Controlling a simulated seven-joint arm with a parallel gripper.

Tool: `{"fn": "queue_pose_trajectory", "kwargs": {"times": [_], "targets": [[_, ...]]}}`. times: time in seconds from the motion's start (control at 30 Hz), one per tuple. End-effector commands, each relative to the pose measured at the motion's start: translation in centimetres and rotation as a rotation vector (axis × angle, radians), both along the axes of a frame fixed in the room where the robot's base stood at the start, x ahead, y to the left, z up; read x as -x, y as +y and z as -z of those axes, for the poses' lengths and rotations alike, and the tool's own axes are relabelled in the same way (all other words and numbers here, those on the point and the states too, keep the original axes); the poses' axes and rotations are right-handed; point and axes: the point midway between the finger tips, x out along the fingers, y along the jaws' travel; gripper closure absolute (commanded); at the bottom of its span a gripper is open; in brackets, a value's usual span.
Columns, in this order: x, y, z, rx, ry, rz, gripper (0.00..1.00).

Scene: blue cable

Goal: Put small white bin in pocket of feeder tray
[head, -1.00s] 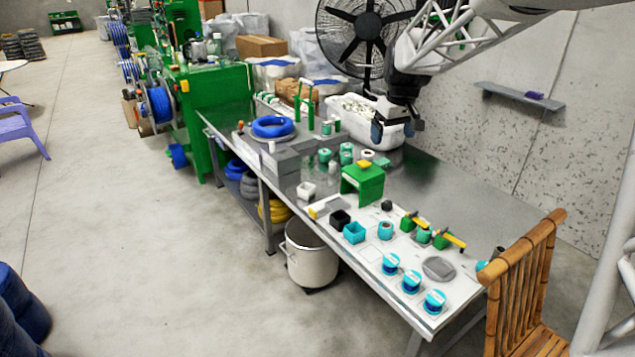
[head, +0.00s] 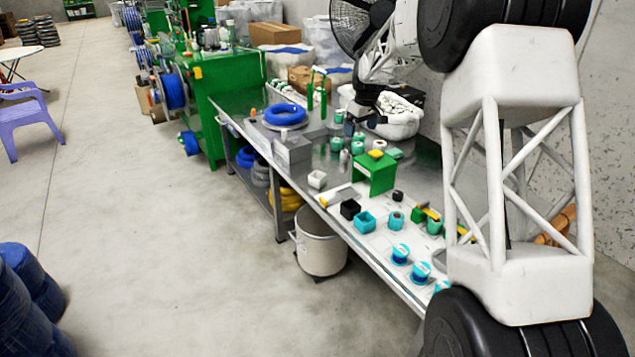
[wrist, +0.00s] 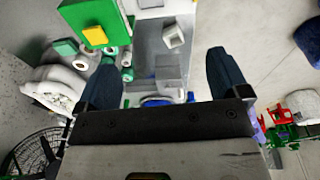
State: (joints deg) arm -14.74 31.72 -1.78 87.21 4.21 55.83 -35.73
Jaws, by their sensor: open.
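The small white bin (head: 317,179) is an open-topped cube standing near the table's front edge, left of the green stand. In the wrist view it (wrist: 173,36) lies beyond the gap between my fingers, apart from both. My gripper (head: 361,121) hangs over the back part of the table, behind the green stand, and is small in the head view. In the wrist view my gripper (wrist: 160,62) has its dark fingers wide apart with nothing held. A white board (head: 376,236) on the near table carries a black bin and a teal bin; I cannot tell whether it is the feeder tray.
The green stand (head: 376,172) with a yellow top block stands beside the white bin. Grey blocks (head: 292,152) and a blue cable coil (head: 285,115) are farther back. Several green spools stand near my gripper. My own arm link hides the table's right end.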

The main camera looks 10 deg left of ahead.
Motion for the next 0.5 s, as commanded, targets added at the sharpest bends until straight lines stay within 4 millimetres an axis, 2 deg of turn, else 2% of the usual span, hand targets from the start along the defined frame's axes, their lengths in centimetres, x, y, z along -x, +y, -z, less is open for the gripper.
{"fn": "queue_pose_trajectory", "kwargs": {"times": [0.2,0.5], "targets": [[-3.6,3.2,4.0,0.002,0.007,-0.064,0.06],[-7.8,7.6,9.8,0.003,0.013,-0.152,0.06]]}}
